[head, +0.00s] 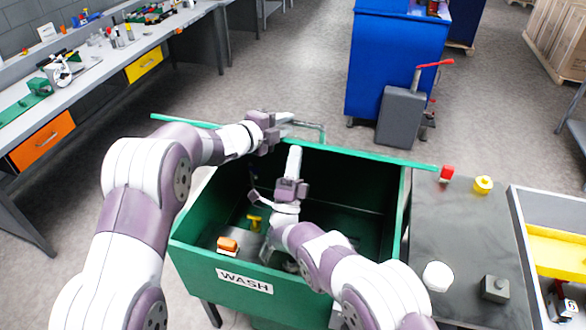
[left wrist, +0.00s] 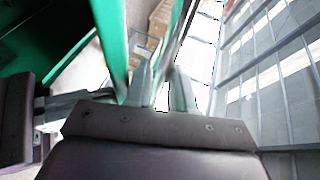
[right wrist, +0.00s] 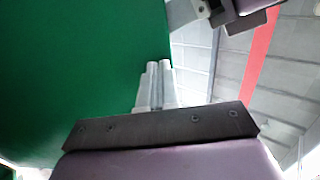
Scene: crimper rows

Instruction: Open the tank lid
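The green wash tank (head: 215,257) stands uncovered, its dark inside showing. Its green lid (head: 390,158) stands raised at the far side, seen nearly edge-on. A grey bar handle (head: 318,126) sticks out behind the lid. My left gripper (head: 282,119) is at the lid's top edge beside the handle; its fingers (left wrist: 163,88) look apart, but whether they hold the handle is unclear. My right gripper (head: 294,158) is over the tank on the near side of the lid. Its fingers (right wrist: 158,82) are together and empty, close to the green lid face (right wrist: 85,75); contact is unclear.
An orange block (head: 228,243) and a yellow piece (head: 254,221) are in the tank. To the right, a grey table (head: 455,235) holds a red block, a yellow part, a white cylinder and a grey block. A blue cabinet (head: 395,60) and a grey jerrycan-like box (head: 401,117) stand behind.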

